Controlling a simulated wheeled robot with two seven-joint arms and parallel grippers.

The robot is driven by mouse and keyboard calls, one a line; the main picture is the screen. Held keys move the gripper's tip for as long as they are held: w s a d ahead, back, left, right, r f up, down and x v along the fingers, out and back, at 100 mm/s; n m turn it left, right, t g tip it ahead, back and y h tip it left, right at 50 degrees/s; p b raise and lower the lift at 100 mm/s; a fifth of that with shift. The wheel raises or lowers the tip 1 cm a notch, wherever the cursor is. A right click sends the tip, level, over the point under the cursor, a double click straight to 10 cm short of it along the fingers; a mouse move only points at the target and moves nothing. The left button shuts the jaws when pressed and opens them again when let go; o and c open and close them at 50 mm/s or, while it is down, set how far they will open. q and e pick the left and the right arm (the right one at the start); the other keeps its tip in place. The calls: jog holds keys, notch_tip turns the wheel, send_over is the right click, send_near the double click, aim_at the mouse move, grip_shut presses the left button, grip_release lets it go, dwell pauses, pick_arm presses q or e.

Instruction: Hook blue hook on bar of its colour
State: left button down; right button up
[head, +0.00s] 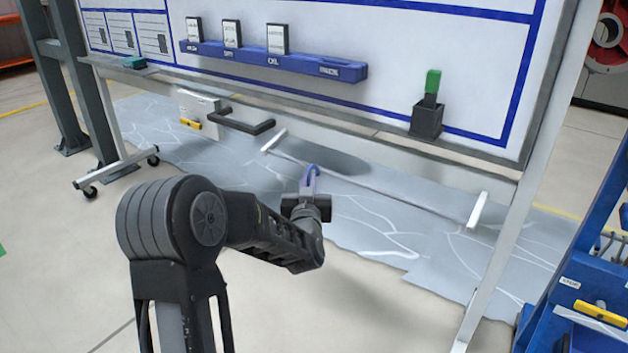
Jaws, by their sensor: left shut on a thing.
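My left gripper (306,205) is near the middle of the view, shut on a blue-purple hook (311,177). The hook sticks up from the jaws, with its curved top uppermost. Behind it, a long thin greyish bar (385,187) runs low across the front of the whiteboard stand, between two white end pieces (274,140) (477,210). I cannot clearly tell this bar's colour. The hook appears in front of the bar in the picture; I cannot tell whether they touch. My right gripper is not in view.
A blue rail (270,60) with cards and a dark holder with a green-topped item (427,120) are on the whiteboard. A blue rack (590,270) stands at right.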

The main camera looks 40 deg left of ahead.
pick_arm(q)
jog(key=s, duration=0.6)
jog(key=shift+d+b, duration=0.2)
jog(key=shift+b, duration=0.2)
jog(key=shift+f, duration=0.15)
dwell(1.1)
